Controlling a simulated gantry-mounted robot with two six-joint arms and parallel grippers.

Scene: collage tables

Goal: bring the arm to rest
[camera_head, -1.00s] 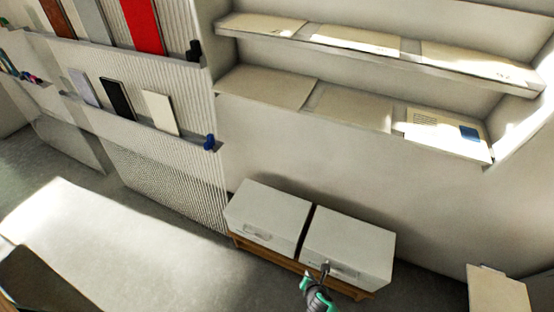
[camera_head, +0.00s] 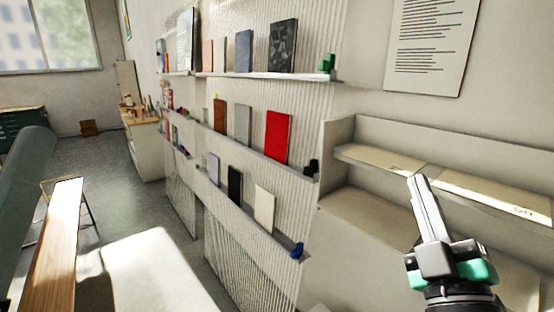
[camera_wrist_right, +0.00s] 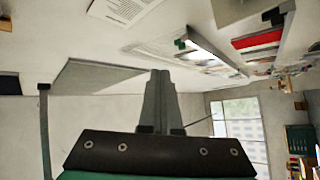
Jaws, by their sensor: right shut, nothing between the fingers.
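My right gripper (camera_head: 418,182) is at the lower right of the head view, raised and pointing up in front of the pale wall shelf unit. Its fingers are together with nothing between them. In the right wrist view the shut fingers (camera_wrist_right: 160,78) point up the picture, with only distant room surfaces beyond them. My left gripper is not in view.
A ribbed wall panel with ledges holds several books, among them a red one (camera_head: 277,137). The pale shelf unit (camera_head: 350,205) is behind my right gripper. A white-topped table (camera_head: 150,265) stands at lower left. Grey floor (camera_head: 120,180) lies open beyond.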

